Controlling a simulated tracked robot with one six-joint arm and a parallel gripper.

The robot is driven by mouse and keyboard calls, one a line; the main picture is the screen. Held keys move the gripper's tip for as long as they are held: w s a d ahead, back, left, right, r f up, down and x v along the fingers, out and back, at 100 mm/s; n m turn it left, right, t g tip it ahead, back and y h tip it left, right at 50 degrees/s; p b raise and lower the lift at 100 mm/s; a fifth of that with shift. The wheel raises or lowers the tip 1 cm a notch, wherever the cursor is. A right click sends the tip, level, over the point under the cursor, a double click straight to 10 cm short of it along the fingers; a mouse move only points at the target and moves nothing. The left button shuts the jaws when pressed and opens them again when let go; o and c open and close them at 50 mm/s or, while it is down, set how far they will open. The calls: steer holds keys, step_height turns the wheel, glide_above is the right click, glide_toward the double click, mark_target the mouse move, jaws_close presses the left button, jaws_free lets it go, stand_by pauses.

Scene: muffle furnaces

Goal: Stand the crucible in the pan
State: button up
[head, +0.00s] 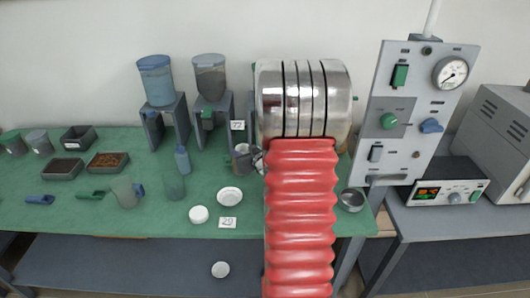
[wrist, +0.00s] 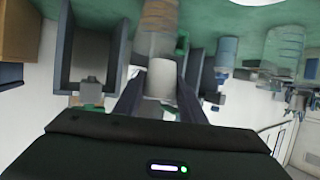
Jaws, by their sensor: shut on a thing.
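In the wrist view my gripper (wrist: 160,98) is shut on a small pale grey cylinder, which looks like the crucible (wrist: 161,74). The dark fingers press on both its sides. In the head view my arm hides the gripper and what it holds. A round metal dish, perhaps the pan (head: 351,200), stands at the right end of the green bench, right of my arm and apart from it. I cannot tell from the wrist view how far the crucible is above any surface.
Two hopper stands (head: 166,122) are at the back of the green bench (head: 60,215). White dishes (head: 229,196), beakers and dark trays (head: 107,162) lie left of my arm. A control panel (head: 415,110) and a display unit (head: 436,192) stand at right.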

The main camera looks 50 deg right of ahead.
steer(key=w+a+r+n+y, duration=0.1)
steer(key=w+a, duration=0.4)
steer(key=a, duration=0.5)
steer(key=w+a+r+n+y, duration=0.15)
steer(key=w+a, duration=0.25)
steer(key=a, duration=0.7)
steer(key=a+n+y, duration=0.1)
steer(key=a+y, duration=0.1)
steer(key=a, duration=1.7)
steer(key=shift+w+t, duration=0.15)
steer(key=shift+t, duration=0.25)
steer(key=shift+n+y, duration=0.25)
